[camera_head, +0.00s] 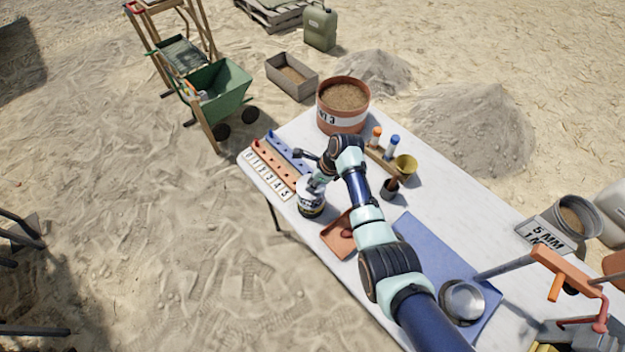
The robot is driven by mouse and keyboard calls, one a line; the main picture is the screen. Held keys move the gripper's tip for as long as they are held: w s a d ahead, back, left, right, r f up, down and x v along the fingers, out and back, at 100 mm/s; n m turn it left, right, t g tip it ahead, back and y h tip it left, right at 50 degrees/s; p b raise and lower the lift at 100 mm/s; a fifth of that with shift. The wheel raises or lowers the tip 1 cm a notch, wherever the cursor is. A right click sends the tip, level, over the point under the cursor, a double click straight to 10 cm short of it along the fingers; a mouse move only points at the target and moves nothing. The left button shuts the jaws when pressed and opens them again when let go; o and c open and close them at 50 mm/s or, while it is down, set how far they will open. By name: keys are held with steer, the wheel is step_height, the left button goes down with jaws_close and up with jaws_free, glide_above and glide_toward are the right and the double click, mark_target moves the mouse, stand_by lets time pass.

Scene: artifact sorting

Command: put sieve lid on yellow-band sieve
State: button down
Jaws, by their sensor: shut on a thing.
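My gripper (314,187) points down at the left part of the white table, directly over a small round stack with pale, dark and yellowish bands, which looks like the yellow-band sieve (311,210). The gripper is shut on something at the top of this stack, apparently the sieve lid. The lid is largely hidden by the fingers and too small to make out. I cannot tell whether it touches the sieve. A round shiny metal dish (462,301) lies on the blue mat (428,247) at the right.
A numbered board (268,172) lies left of the stack. An orange dustpan (338,236) is close at its right. A sand-filled bucket (343,106) stands at the back.

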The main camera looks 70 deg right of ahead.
mark_target(313, 192)
step_height(313, 192, down, 4)
steer(key=b, duration=0.2)
steer(key=shift+f+b, duration=0.25)
steer(key=shift+b, duration=0.05)
steer(key=shift+p, duration=0.7)
stand_by(1.1)
steer(key=shift+f+b, duration=0.8)
steer(key=shift+f, duration=0.2)
steer(key=c, duration=0.9)
jaws_free()
steer(key=shift+r, duration=0.1)
steer(key=v, duration=1.2)
